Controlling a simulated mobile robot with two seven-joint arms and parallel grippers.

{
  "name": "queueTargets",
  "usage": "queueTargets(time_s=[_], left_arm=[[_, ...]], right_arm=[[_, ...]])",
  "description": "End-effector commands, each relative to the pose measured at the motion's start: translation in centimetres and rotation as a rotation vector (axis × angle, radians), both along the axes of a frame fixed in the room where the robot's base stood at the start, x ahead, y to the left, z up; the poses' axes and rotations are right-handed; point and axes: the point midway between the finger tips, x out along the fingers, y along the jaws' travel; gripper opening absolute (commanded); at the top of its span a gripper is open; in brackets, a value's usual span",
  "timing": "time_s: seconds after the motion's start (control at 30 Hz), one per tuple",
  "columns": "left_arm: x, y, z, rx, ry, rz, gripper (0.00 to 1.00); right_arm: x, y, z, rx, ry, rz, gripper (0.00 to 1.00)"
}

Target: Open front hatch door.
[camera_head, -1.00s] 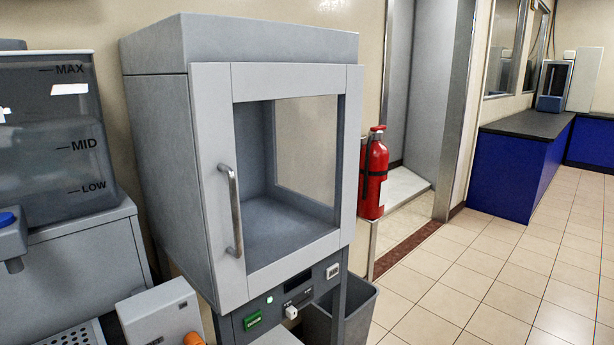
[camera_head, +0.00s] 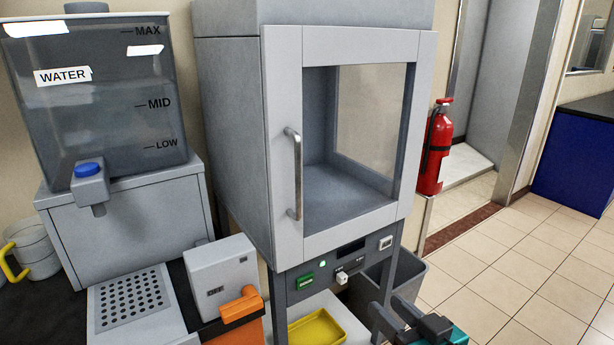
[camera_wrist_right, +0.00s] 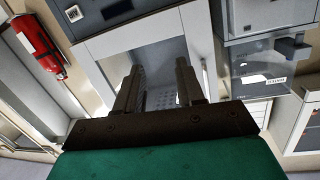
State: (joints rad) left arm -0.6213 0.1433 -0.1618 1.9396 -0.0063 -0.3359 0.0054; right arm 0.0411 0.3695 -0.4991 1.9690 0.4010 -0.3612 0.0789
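The front hatch door (camera_head: 283,130) is a light grey frame around a clear window on the grey cabinet (camera_head: 228,120). It looks shut, flush with the cabinet front. Its vertical metal handle (camera_head: 296,173) is on the door's left side. My right gripper (camera_head: 388,307) is at the bottom edge of the head view, below and right of the handle and apart from it. In the right wrist view its two dark fingers (camera_wrist_right: 158,80) are spread with nothing between them, and the door frame (camera_wrist_right: 128,32) shows beyond them. My left gripper is not in view.
A water tank (camera_head: 100,100) stands left of the cabinet. A grey device with an orange part (camera_head: 242,305) and a yellow tray (camera_head: 318,328) are below. A control panel (camera_head: 345,258) is under the door. A red extinguisher (camera_head: 434,150) and a bin (camera_head: 407,280) are right.

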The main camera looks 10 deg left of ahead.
Motion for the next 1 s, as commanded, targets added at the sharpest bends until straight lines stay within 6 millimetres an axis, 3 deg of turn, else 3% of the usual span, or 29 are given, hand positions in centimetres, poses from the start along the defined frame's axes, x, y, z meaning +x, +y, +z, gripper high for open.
queueTargets(time_s=[0.03,0.2,0.4,0.57,0.77,1.0], left_arm=[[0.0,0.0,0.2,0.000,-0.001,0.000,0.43],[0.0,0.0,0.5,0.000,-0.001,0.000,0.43],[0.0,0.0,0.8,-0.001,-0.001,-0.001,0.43],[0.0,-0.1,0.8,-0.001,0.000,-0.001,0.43],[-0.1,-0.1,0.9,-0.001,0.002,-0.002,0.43],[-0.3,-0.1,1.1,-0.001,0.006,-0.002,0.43]], right_arm=[[0.9,0.9,2.7,0.007,-0.041,0.044,0.38],[2.2,3.5,9.7,0.024,-0.120,0.182,0.38],[2.4,5.1,15.2,0.010,-0.165,0.294,0.38],[2.3,5.6,17.1,-0.001,-0.175,0.331,0.38],[2.9,6.5,17.4,0.001,-0.173,0.339,0.38],[5.4,10.1,17.5,0.002,-0.175,0.339,0.38]])
